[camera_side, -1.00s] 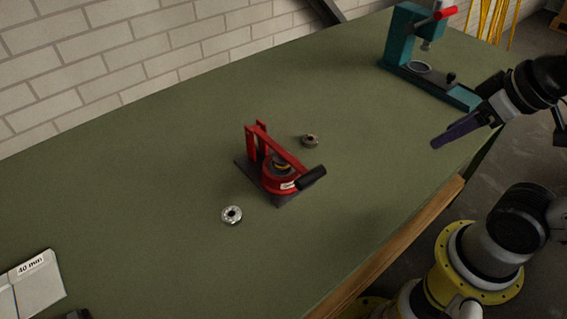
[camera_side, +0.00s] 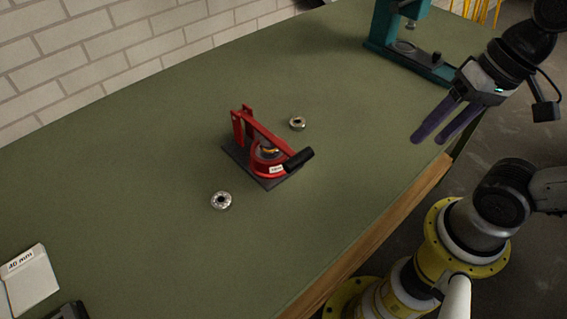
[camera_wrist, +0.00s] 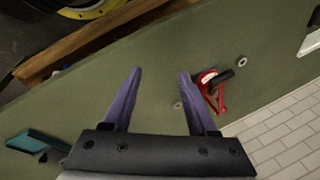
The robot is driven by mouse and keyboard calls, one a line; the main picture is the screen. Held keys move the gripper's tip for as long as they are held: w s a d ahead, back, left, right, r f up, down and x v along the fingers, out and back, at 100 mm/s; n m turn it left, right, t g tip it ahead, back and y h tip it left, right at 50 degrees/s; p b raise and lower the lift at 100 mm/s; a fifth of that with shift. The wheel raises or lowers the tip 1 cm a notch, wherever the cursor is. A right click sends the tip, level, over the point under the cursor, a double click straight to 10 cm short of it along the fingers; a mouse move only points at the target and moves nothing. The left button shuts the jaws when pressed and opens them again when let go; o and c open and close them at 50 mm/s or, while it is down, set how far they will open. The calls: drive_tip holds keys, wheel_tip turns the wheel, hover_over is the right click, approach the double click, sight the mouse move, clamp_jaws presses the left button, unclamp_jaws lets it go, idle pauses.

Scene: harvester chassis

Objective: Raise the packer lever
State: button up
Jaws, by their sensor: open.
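The packer (camera_side: 269,157) is a red device on a dark base plate in the middle of the green table. Its red lever lies low across the top and ends in a black handle (camera_side: 298,159) at the right front. The packer also shows in the wrist view (camera_wrist: 211,91), beyond the right finger, with its black handle (camera_wrist: 224,76). My gripper (camera_side: 431,139) has two purple fingers spread apart with nothing between them. It is above the table's right side, well to the right of the packer and apart from it. In the wrist view my gripper (camera_wrist: 158,72) is also empty.
Two small metal rings lie near the packer, one in front (camera_side: 221,200) and one behind (camera_side: 297,123). A teal press (camera_side: 385,40) stands at the back right. A white box (camera_side: 30,280) lies front left. The green table (camera_side: 130,180) is otherwise largely clear.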

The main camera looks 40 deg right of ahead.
drive_tip(key=w+a+m+g+y, duration=0.75)
drive_tip(key=a+m+y, duration=0.2)
drive_tip(key=m, duration=0.45)
drive_tip(key=m+t+y, duration=0.4)
drive_tip(key=m+y, duration=0.2)
drive_tip(key=m, duration=0.3)
approach(295, 162)
drive_tip(key=shift+w+d+f, duration=0.15)
drive_tip(key=shift+d+f, duration=0.05)
drive_tip(key=shift+d, duration=0.5)
drive_tip(key=shift+d+f+m+t, duration=0.15)
drive_tip(key=shift+f+m+t, duration=0.1)
drive_tip(key=shift+f+m, duration=0.2)
drive_tip(key=a, duration=1.3)
drive_tip(key=shift+a+r, duration=0.1)
drive_tip(key=shift+a, duration=0.15)
clamp_jaws()
